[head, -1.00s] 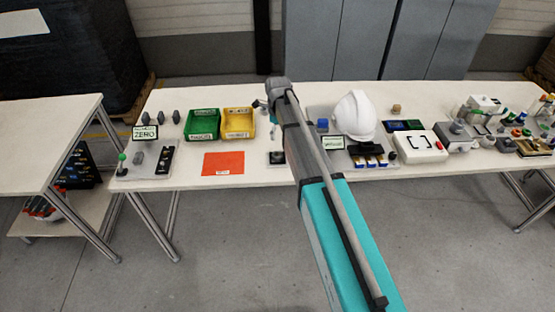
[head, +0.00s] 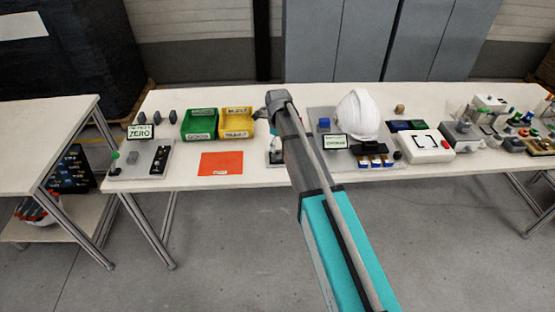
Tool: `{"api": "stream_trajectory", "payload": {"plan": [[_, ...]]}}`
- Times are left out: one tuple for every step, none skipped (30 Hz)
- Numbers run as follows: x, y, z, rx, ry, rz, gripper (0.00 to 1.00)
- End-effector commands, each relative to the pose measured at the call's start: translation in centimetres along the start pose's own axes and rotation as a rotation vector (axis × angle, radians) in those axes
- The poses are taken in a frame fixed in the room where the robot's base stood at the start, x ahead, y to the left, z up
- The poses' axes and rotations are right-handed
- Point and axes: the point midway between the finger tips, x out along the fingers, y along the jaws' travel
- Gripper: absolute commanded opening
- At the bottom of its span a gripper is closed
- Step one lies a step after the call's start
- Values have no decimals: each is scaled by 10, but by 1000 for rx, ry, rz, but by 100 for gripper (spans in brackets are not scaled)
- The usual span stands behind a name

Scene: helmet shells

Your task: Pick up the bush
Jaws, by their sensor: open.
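No part is clearly marked as the bush. Several small dark grey cylinder-like parts stand in a row at the table's back left, among them one grey part (head: 158,117); I cannot tell if one is the bush. Another grey part (head: 132,151) sits on the grey board at the left front. My gripper (head: 261,112) shows only in part at the arm's far end, just right of the yellow bin. It is open, with no held object visible. The arm hides much of it and part of the table behind.
A green bin (head: 199,125) and yellow bin (head: 237,123) stand left of my arm, behind a red sheet (head: 221,163). A "ZERO" sign (head: 140,131) stands further left. A white helmet (head: 356,114) and a white box (head: 424,146) are to the right.

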Motion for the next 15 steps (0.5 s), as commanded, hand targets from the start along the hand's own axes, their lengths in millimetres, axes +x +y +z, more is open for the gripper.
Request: {"api": "stream_trajectory", "payload": {"plan": [[1, 0, 0, 0, 0, 0, 100], [0, 0, 0, 0, 0, 0, 100], [0, 0, 0, 0, 0, 0, 100], [0, 0, 0, 0, 0, 0, 100], [0, 0, 0, 0, 0, 0, 100], [0, 0, 0, 0, 0, 0, 100], [0, 0, 0, 0, 0, 0, 100], [0, 0, 0, 0, 0, 0, 100], [0, 0, 0, 0, 0, 0, 100], [0, 0, 0, 0, 0, 0, 100], [1, 0, 0, 0, 0, 0, 100], [2, 0, 0, 0, 0, 0, 100], [2, 0, 0, 0, 0, 0, 100], [3, 0, 0, 0, 0, 0, 100], [5, -1, 0, 0, 0, 0, 100]]}}
